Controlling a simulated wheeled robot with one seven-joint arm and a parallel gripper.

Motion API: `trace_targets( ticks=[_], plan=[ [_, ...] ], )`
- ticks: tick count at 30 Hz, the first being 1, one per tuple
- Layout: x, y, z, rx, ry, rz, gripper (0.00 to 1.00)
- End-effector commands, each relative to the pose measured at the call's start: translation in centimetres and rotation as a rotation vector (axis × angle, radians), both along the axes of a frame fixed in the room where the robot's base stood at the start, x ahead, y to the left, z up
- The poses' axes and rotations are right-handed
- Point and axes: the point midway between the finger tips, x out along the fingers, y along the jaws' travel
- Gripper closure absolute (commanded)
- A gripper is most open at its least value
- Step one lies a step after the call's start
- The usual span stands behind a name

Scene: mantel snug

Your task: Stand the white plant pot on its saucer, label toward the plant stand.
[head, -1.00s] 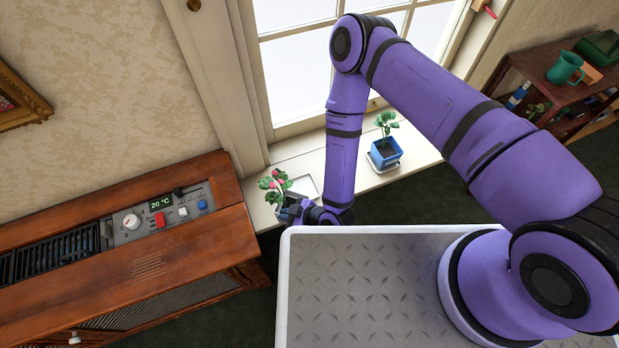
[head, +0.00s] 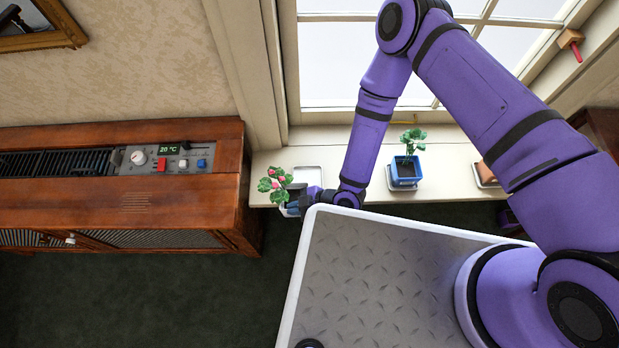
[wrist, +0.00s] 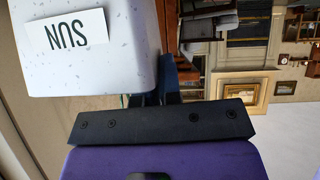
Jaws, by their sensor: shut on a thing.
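The white plant pot (wrist: 130,62) fills the upper left of the wrist view, with a pale label reading SUN (wrist: 67,36), upside down in that picture. My gripper (wrist: 168,78) is shut on the pot. In the head view my gripper (head: 303,201) holds the pot (head: 286,211) at the left end of the sill; a leafy plant with pink flowers (head: 274,184) rises from it. The pot is mostly hidden there. An empty white saucer (head: 308,174) lies on the sill just behind my gripper. I cannot tell from the head view which way the label faces.
A blue pot with a plant (head: 404,165) stands on its own saucer farther right on the windowsill (head: 340,142). A terracotta pot (head: 488,172) is partly behind my arm. A wooden heater cabinet (head: 120,195) stands left. Brown furniture (head: 604,128) shows at the right edge.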

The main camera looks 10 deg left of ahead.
Motion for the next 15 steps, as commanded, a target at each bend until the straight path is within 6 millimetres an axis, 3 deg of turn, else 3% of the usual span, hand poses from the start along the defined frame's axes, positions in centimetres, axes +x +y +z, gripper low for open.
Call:
trace_targets(
  ticks=[9, 15],
  plan=[
    [7.3, -0.7, -0.6, 0.002, -0.005, -0.002, 1.00],
    [10.2, -1.1, -0.9, 0.000, -0.001, -0.002, 1.00]
  ],
)
